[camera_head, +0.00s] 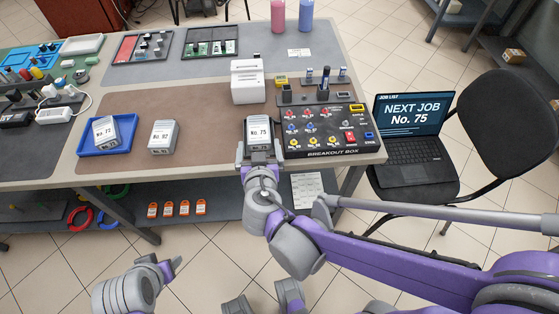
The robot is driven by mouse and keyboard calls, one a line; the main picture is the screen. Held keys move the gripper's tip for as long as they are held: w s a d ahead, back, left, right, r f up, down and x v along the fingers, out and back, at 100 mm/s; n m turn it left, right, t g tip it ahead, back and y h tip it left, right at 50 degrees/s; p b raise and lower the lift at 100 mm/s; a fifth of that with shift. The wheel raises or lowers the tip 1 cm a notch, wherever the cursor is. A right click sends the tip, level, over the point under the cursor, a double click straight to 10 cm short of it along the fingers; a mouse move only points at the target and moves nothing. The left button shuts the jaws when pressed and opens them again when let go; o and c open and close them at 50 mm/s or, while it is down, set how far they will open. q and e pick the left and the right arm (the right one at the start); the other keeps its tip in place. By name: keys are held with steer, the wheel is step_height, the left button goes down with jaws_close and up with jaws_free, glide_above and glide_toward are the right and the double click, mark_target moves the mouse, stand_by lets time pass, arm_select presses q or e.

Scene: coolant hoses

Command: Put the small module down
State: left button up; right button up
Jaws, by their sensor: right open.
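A small grey module labelled No. 75 (259,133) stands on the brown mat near the table's front edge, just left of the breakout box (325,130). My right gripper (259,157) is open, with its fingers on either side of the module's near end. Whether a finger touches it cannot be told. A similar module, No. 82 (162,136), stands on the mat further left. Another module, No. 72 (105,131), sits in a blue tray (84,148). My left gripper (166,266) is low in front of the table, with nothing seen in it; its opening is unclear.
A white device (247,82) stands behind module No. 75. A laptop (412,135) on a chair to the right reads "NEXT JOB No. 75". The lower shelf (245,206) holds orange tags and coloured rings. The brown mat is bare between No. 82 and No. 75.

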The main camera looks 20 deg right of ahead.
steer(key=s+d+f+g, duration=0.4)
steer(key=s+d+g, duration=0.1)
steer(key=s+d, duration=0.25)
steer(key=s+f+n+g+y, duration=0.1)
steer(key=s+y, duration=0.1)
steer(key=s, duration=0.3)
steer(key=s+a+f+n+g+y, duration=0.1)
steer(key=s+n+g, duration=0.1)
steer(key=s, duration=0.3)
steer(key=shift+s+a+f+y, duration=0.3)
steer(key=shift+s+f+y, duration=0.05)
steer(key=shift+y, duration=0.05)
steer(key=shift+r, duration=0.1)
